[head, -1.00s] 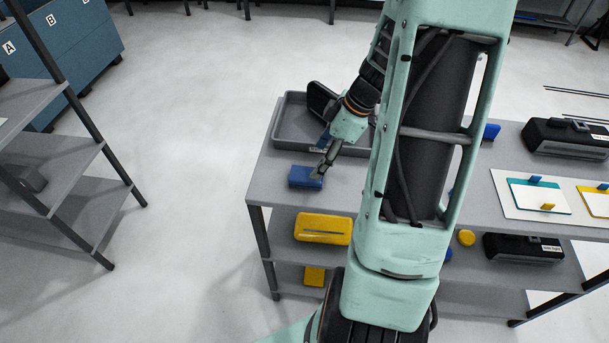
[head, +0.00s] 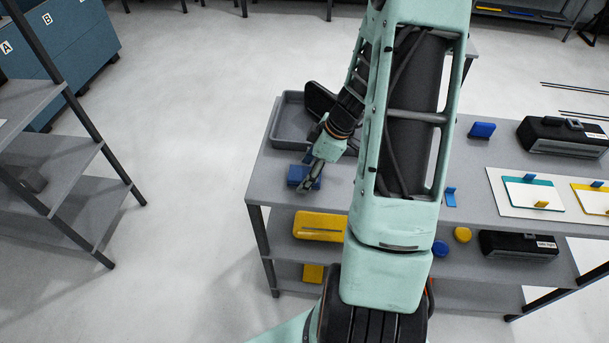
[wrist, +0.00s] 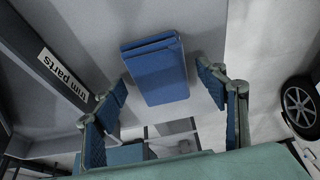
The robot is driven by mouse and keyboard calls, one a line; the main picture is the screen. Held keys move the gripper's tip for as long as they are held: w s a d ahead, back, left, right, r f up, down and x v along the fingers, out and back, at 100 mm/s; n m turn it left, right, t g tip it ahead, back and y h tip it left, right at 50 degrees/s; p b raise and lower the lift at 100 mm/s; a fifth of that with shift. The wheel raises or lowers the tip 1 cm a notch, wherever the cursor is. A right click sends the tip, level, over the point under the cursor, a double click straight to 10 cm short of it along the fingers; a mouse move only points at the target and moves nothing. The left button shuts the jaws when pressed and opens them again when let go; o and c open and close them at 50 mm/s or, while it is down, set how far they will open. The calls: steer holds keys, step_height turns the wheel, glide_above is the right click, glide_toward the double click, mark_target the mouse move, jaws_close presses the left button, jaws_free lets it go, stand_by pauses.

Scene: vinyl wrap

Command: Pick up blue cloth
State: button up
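The blue cloth (head: 297,175) is a folded blue pad lying flat on the left front part of the grey table (head: 269,180). My gripper (head: 309,183) is over its right side in the head view and hides part of it. In the wrist view the cloth (wrist: 157,70) lies on the grey surface, in line with the space between the two blue-padded fingers of my gripper (wrist: 162,78). The fingers are apart, one at each side of the cloth, with nothing clamped. I cannot tell whether a fingertip touches it.
A grey tray (head: 290,122) stands behind the cloth; its "trim parts" label (wrist: 62,77) shows in the wrist view. A yellow case (head: 320,227) is on the shelf below. Another blue block (head: 481,130) and a black toolbox (head: 562,137) stand farther right.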

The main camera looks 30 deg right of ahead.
steer(key=c, duration=0.9)
steer(key=shift+c, duration=0.2)
steer(key=shift+r, duration=0.45)
step_height(320, 180, up, 2)
steer(key=s+r+b, duration=0.3)
steer(key=s+r, duration=0.7)
steer(key=s, duration=0.4)
steer(key=shift+d, duration=0.4)
